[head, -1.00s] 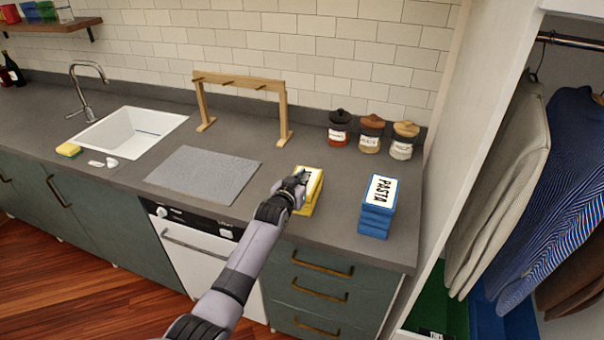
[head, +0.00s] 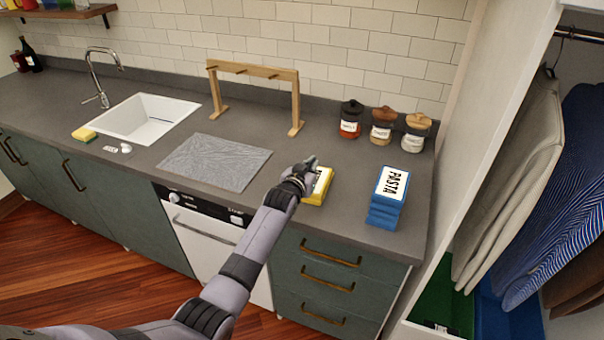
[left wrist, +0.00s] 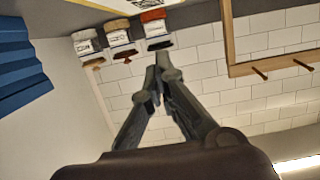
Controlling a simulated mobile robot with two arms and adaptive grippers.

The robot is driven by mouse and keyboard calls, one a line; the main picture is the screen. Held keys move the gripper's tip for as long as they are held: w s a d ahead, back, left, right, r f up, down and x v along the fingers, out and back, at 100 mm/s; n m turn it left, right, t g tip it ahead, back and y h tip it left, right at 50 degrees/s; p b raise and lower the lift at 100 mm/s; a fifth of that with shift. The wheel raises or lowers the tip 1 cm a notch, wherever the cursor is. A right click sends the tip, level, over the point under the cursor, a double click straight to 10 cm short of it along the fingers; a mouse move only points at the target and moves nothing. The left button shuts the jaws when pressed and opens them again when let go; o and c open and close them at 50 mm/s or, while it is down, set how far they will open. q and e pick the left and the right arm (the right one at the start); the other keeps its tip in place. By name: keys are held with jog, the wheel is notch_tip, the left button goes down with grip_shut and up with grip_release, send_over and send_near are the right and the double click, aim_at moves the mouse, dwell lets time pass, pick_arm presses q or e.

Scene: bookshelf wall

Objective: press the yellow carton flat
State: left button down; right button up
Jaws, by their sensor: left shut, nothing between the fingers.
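The yellow carton (head: 322,190) sits on the grey counter and looks low, with a pale label on top. My left gripper (head: 310,164) is shut and empty, at the carton's left and far side in the head view. It covers part of the carton, and I cannot tell whether it touches it. In the left wrist view the closed fingertips (left wrist: 162,62) show with nothing between them. A pale printed surface with a yellow edge at the top of that view may be the carton. My right gripper is not in view.
A blue pasta carton (head: 386,198) with folded sides stands right of the yellow one. Three lidded jars (head: 381,126) stand behind, by the tiled wall. A wooden rack (head: 296,100) and a grey mat (head: 215,162) are to the left. Bare counter lies between.

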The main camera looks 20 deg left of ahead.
pick_arm(q)
jog(key=b+v, duration=0.1)
jog(key=v, duration=0.8)
jog(key=shift+f, duration=0.4)
jog(key=shift+s, duration=0.15)
